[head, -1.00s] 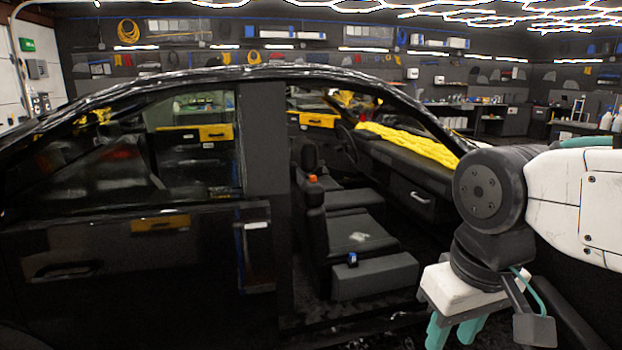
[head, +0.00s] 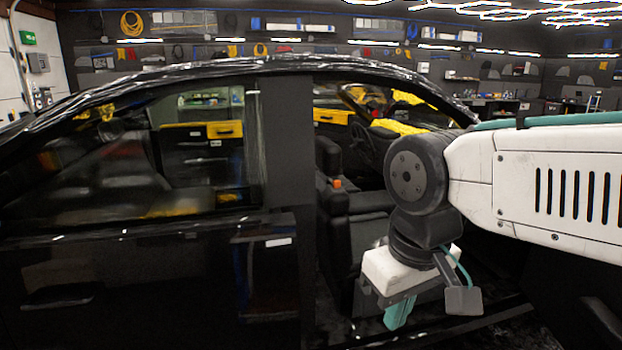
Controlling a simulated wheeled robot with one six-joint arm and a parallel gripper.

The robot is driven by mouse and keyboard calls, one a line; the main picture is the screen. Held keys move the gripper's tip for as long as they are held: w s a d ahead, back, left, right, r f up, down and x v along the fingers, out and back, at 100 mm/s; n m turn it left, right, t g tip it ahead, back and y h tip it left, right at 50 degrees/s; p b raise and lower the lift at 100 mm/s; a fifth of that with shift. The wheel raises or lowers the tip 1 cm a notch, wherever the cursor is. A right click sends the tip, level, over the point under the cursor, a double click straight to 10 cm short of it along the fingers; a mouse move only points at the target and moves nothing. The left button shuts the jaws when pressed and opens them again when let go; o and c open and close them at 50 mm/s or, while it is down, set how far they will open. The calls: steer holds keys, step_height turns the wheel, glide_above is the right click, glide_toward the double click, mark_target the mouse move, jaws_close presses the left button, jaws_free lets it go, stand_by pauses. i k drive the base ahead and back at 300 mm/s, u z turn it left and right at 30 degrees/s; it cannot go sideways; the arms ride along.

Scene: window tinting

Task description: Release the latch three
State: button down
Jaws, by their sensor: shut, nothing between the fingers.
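My gripper (head: 398,314), with teal fingers, points down in front of the open front doorway of a black car (head: 140,262). Its fingers are together with nothing seen between them. It hangs in front of the lower part of a dark front seat (head: 335,225) and covers part of it. An orange piece (head: 337,183) shows on the side of that seat. A dark door handle (head: 58,297) is on the closed rear door at the left. I cannot make out which part is latch three.
The car's dark pillar (head: 287,200) stands left of the gripper. A yellow cover (head: 400,127) lies over the dashboard. The doorway's sill runs below the gripper. Shelves and benches line the back wall, beyond the car.

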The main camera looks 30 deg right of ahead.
mark_target(336, 184)
steer(key=z, duration=0.1)
steer(key=i, duration=0.9)
steer(key=z, duration=0.95)
steer(key=i, duration=0.75)
steer(key=z, duration=0.55)
